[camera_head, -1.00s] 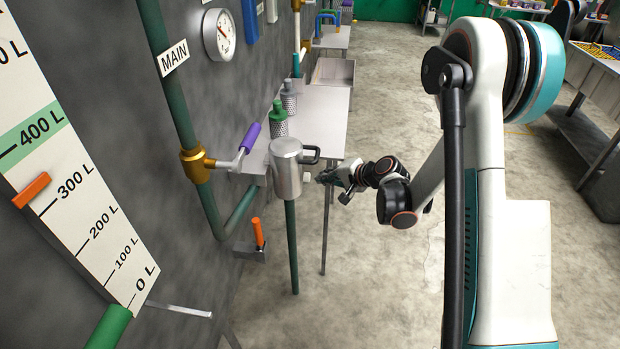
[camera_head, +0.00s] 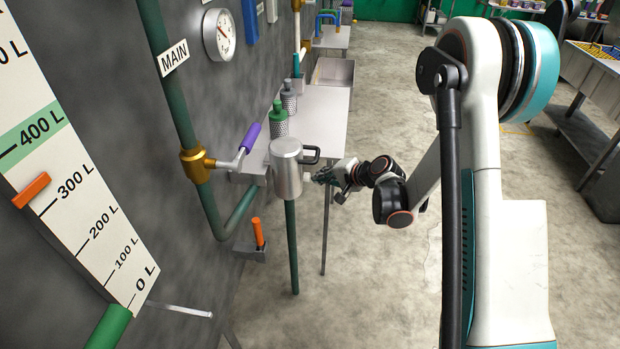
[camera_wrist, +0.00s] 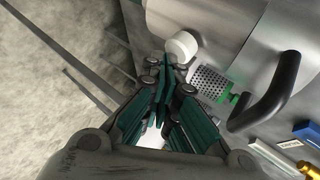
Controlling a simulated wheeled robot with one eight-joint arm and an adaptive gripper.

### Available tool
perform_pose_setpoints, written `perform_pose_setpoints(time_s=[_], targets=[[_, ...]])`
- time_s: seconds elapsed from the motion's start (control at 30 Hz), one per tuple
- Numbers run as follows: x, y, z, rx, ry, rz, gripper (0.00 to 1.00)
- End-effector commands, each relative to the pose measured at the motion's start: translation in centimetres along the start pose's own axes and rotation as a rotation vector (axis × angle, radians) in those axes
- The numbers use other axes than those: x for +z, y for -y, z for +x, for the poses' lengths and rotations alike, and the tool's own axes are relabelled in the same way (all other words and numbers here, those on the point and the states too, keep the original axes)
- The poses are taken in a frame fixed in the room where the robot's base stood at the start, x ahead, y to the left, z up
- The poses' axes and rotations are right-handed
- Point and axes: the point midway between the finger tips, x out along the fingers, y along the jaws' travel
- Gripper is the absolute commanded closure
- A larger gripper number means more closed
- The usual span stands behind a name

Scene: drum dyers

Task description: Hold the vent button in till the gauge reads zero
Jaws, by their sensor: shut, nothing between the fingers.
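The steel canister (camera_head: 287,172) stands on a green pipe, with a black handle (camera_head: 310,154) on its right side. A white round knob, which looks like the vent button (camera_wrist: 181,45), sticks out of the canister in the wrist view. My gripper (camera_head: 319,177) is just right of the canister. In the wrist view its closed fingertips (camera_wrist: 165,68) are empty and very close to the button, just below it in the picture; I cannot tell if they touch. A round white gauge (camera_head: 219,35) hangs on the wall; its reading is too small to make out.
A gold valve (camera_head: 194,164) with a purple lever (camera_head: 250,137) sits on the MAIN pipe left of the canister. An orange-handled lever (camera_head: 258,232) is lower down. A steel table (camera_head: 322,112) stands behind. Open floor (camera_head: 390,270) lies to the right.

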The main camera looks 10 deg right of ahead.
Motion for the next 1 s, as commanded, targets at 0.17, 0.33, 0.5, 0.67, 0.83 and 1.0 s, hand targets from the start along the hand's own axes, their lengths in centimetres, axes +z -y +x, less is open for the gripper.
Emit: perform_pose_setpoints(time_s=[0.17,0.33,0.5,0.67,0.83,1.0], targets=[[0.1,0.1,0.15,0.0,0.0,0.0,1.0],[0.2,0.2,0.28,0.0,0.0,0.0,1.0],[0.31,0.3,0.42,0.0,0.001,0.0,1.0],[0.41,0.39,0.55,0.0,0.001,0.0,1.0],[0.42,0.41,0.56,0.0,0.001,0.0,1.0],[0.43,0.41,0.56,0.0,0.001,0.0,1.0]])
